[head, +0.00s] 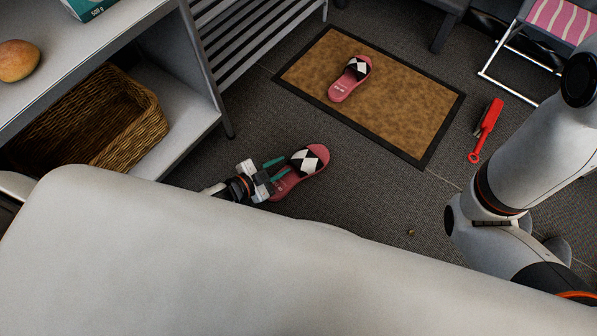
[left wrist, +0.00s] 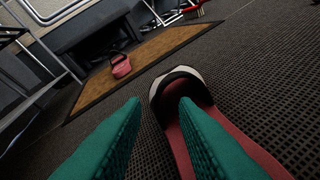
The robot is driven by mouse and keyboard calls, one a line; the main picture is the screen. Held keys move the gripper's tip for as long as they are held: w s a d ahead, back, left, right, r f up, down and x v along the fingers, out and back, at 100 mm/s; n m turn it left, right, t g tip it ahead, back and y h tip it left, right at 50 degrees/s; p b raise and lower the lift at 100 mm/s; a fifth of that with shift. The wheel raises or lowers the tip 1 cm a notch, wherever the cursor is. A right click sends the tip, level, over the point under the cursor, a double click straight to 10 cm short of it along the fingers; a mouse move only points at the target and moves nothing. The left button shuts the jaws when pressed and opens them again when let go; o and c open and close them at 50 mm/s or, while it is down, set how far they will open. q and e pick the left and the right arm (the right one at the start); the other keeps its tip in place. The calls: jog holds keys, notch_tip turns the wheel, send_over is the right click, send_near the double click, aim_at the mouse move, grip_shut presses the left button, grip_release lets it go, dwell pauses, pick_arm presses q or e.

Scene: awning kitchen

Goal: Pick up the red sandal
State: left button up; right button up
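Two red-pink sandals with black and white diamond straps show in the head view. The nearer red sandal (head: 314,160) lies on the grey floor, and the other sandal (head: 346,83) lies on the brown mat. My left gripper (head: 277,169) is low at the nearer sandal's left side, its teal fingers apart. In the left wrist view the nearer sandal (left wrist: 186,137) runs under the right finger, while the left finger is over floor beside it. Nothing is clearly held between the fingers. Contact cannot be told. My right gripper is not in view.
The dark-edged mat (head: 410,110) lies behind the nearer sandal. A red-handled brush (head: 486,130) lies right of it. A shelf with a wicker basket (head: 125,125) and a slatted rack (head: 255,40) stand at the left. Floor right of the nearer sandal is mostly clear.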

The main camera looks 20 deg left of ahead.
aim_at(289, 161)
pick_arm(q)
jog(key=shift+w+d+f, duration=0.35)
jog(key=shift+w, duration=0.2)
jog(key=b+x, duration=0.4)
jog(key=shift+a+f, duration=0.2)
jog(key=shift+w+d+b, duration=0.3)
jog(key=shift+w+b, duration=0.15)
jog(key=shift+b, duration=0.05)
grip_shut()
